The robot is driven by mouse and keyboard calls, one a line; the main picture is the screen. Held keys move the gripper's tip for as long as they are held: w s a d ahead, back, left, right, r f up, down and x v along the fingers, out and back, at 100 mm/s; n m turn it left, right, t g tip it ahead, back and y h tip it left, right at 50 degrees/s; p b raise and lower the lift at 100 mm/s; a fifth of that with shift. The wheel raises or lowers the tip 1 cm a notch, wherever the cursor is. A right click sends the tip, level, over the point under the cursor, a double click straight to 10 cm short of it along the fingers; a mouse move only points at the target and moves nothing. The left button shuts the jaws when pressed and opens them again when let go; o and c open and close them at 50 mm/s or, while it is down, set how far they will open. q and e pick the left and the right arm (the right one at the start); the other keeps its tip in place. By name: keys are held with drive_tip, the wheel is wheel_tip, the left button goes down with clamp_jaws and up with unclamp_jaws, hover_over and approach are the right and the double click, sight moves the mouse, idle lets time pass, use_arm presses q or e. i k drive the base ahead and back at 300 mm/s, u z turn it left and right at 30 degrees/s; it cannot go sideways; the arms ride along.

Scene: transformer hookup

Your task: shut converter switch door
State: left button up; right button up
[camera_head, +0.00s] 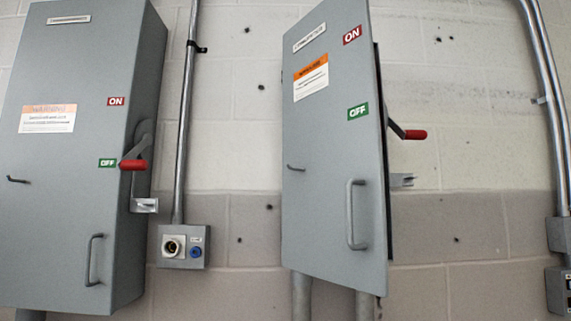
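Two grey switch cabinets hang on the wall; their small top labels are too blurred to read surely. The right cabinet's door (335,205) stands ajar, its right edge swung out from the wall with a dark gap behind it. This door has a grey pull handle (354,214) near its lower right. A lever with a red grip (414,134) sticks out to the right of the door, near the green OFF label (357,112). The left cabinet's door (62,225) looks shut. Neither of my grippers is in view.
The left cabinet has its own red-grip lever (134,165) by OFF and a pull handle (94,259). A small outlet box (184,246) sits between the cabinets below a conduit (186,120). Another conduit (548,100) runs down the far right.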

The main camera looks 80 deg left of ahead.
sight(334, 222)
drive_tip(key=u, duration=0.55)
drive_tip(key=i, duration=0.5)
drive_tip(key=z, duration=1)
drive_tip(key=k, duration=0.8)
drive_tip(key=u, duration=1.8)
